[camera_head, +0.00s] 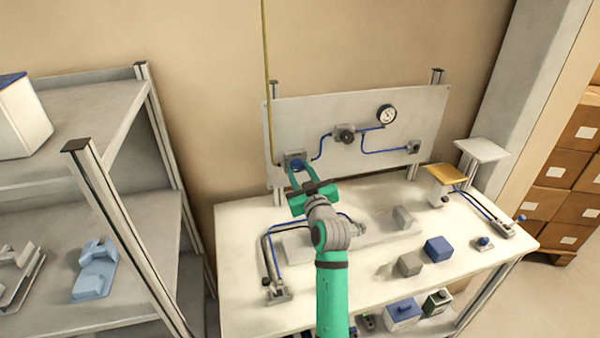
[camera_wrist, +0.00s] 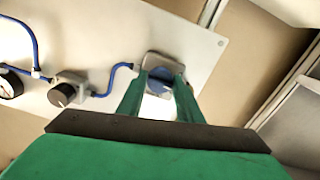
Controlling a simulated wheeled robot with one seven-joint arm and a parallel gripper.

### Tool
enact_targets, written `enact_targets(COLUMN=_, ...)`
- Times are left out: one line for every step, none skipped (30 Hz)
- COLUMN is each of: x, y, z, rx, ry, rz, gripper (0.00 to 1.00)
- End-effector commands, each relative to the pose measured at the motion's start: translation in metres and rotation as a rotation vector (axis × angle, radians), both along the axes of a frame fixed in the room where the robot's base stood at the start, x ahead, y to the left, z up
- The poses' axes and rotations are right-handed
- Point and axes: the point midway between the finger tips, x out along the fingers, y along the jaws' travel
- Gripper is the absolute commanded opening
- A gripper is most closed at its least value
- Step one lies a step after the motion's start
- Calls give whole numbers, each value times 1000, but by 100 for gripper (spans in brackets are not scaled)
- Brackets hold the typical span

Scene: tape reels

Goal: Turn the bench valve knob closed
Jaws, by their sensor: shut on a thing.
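The valve knob (camera_wrist: 161,74) is blue and sits on a grey square mount at the end of the upright panel. My gripper (camera_wrist: 160,85) has its two green fingers on either side of it, shut on it. In the head view the blue knob (camera_head: 297,165) shows at the panel's lower left, with my gripper (camera_head: 300,172) reaching it from the front. Part of the knob is hidden by the fingers, and its turn angle cannot be told.
The panel (camera_head: 310,110) also carries a black knob (camera_head: 345,134), a gauge (camera_head: 386,115) and blue tubing. The workbench (camera_head: 245,228) below holds a blue block (camera_head: 438,248), grey blocks and a yellow-topped stand (camera_head: 446,174). A shelf rack (camera_head: 130,200) stands at left.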

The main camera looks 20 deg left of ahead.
Motion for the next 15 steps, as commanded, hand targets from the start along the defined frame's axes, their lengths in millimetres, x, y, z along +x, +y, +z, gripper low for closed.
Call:
enact_targets(x=1, y=-5, z=9, rx=5, ry=-18, rz=-9, gripper=10)
enact_targets(x=1, y=-5, z=9, rx=4, ry=-19, rz=-8, gripper=10)
enact_targets(x=1, y=-5, z=9, rx=4, ry=-19, rz=-8, gripper=10)
enact_targets(x=1, y=-5, z=9, rx=4, ry=-19, rz=-8, gripper=10)
enact_targets(x=1, y=-5, z=10, rx=4, ry=-19, rz=-8, gripper=10)
enact_targets(x=1, y=-5, z=10, rx=4, ry=-19, rz=-8, gripper=10)
enact_targets(x=1, y=-5, z=10, rx=4, ry=-19, rz=-8, gripper=10)
enact_targets(x=1, y=-5, z=10, rx=4, ry=-19, rz=-8, gripper=10)
enact_targets(x=1, y=-5, z=10, rx=4, ry=-19, rz=-8, gripper=10)
enact_targets(x=1, y=-5, z=10, rx=4, ry=-19, rz=-8, gripper=10)
enact_targets(x=1, y=-5, z=10, rx=6, ry=-19, rz=-8, gripper=10)
enact_targets(x=1, y=-5, z=10, rx=5, ry=-18, rz=-7, gripper=42)
enact_targets(x=1, y=-4, z=9, rx=4, ry=-17, rz=-7, gripper=49)
enact_targets(x=1, y=-4, z=9, rx=4, ry=-16, rz=-7, gripper=51)
enact_targets(x=1, y=-3, z=8, rx=4, ry=-15, rz=-5, gripper=51)
